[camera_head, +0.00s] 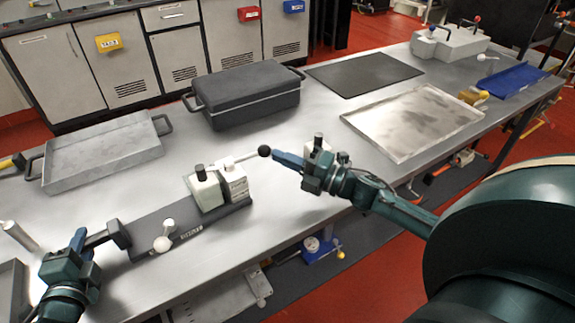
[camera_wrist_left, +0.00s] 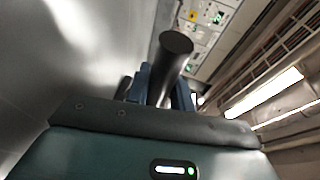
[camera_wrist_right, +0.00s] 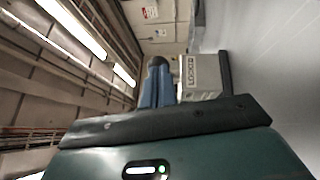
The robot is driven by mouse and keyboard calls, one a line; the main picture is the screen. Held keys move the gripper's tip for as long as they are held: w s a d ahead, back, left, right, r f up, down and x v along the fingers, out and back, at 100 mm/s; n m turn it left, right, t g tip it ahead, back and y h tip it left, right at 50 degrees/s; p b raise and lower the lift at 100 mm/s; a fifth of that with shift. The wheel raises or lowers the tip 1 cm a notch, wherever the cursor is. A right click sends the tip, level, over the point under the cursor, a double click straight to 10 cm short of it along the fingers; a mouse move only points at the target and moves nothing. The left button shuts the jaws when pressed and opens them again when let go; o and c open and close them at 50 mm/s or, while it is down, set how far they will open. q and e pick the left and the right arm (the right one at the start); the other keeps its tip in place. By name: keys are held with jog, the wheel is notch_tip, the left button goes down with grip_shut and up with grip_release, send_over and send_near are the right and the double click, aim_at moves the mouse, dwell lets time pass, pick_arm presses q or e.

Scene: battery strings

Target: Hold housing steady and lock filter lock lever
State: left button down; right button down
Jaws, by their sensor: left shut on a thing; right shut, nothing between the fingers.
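The housing is a dark grey base (camera_head: 195,222) with pale blocks (camera_head: 208,188) on it, lying on the bench. Its lock lever is a light rod (camera_head: 242,158) that reaches right from the blocks to a black ball knob (camera_head: 264,151). My left gripper (camera_head: 80,238) is shut on the housing's dark handle (camera_head: 117,234), which also shows between the blue fingers in the left wrist view (camera_wrist_left: 172,50). My right gripper (camera_head: 278,155) is shut and empty, its tips right at the knob. The right wrist view shows the dark knob (camera_wrist_right: 158,62) at the tips; contact is unclear.
A dark lidded case (camera_head: 245,92) and a grey tray (camera_head: 105,152) stand behind the housing. A black mat (camera_head: 363,72), a shallow metal tray (camera_head: 412,122) and a blue tray (camera_head: 512,80) lie to the right. The bench's front edge is close to the housing.

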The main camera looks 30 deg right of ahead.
pick_arm(q)
jog(key=shift+s+a+f, duration=0.1)
jog(key=shift+f, duration=0.4)
pick_arm(e)
jog(key=v, duration=1.3)
jog(key=shift+d+f, duration=0.1)
jog(key=shift+f, duration=0.05)
pick_arm(q)
jog(key=c, duration=1.5)
grip_release()
pick_arm(e)
jog(key=shift+w, duration=0.1)
pick_arm(q)
jog(key=o, duration=0.4)
jog(key=shift+r, duration=0.2)
jog(key=shift+c, duration=0.2)
jog(key=v, duration=1.1)
jog(key=shift+s+a+r, duration=0.15)
jog(key=shift+s, duration=0.2)
